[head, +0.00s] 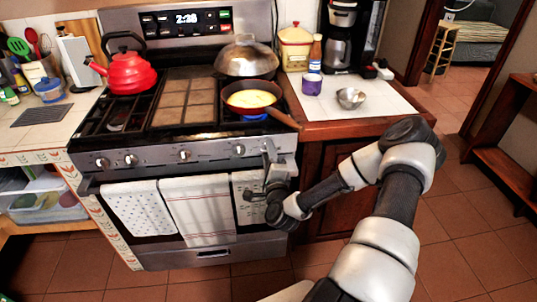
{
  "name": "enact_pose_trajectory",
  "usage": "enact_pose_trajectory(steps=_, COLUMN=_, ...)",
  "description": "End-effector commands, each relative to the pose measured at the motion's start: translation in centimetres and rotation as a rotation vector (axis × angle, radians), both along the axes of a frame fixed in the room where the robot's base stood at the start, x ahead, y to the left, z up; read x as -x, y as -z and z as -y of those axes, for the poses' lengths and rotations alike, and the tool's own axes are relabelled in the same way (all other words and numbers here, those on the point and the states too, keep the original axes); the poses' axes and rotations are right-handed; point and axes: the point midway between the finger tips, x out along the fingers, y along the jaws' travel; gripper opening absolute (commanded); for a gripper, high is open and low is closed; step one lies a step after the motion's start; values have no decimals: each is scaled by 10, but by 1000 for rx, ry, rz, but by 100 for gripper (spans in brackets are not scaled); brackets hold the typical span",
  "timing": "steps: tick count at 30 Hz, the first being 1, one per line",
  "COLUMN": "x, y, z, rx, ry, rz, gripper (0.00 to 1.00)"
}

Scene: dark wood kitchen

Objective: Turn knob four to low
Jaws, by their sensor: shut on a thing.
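Several round knobs line the stove's steel front panel (212,151): two at the left (101,162), one near the middle (184,155) and one right of the middle (239,149). None shows a readable number. My gripper (267,153) is at the panel's right end, right of the last plainly visible knob. It is shut on what seems to be the rightmost knob, which the fingers hide. Its turn angle cannot be seen. A blue flame (254,117) shows under the frying pan (251,98) at the front right burner.
The pan's wooden handle (284,118) sticks out toward the right, above my gripper. Towels (197,205) hang on the oven handle just below. A red kettle (127,72) and a domed lid (246,58) stand on the stove. The counter (362,122) is at the right.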

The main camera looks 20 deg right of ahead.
Motion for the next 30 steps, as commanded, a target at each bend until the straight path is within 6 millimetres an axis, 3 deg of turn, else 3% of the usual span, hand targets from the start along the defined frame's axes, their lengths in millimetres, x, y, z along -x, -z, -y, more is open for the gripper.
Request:
enact_pose_trajectory(steps=18, x=0, y=3, z=0, rx=565, ry=0, rz=-162, gripper=14)
enact_pose_trajectory(steps=30, x=1, y=3, z=1, rx=844, ry=2, rz=-245, gripper=14)
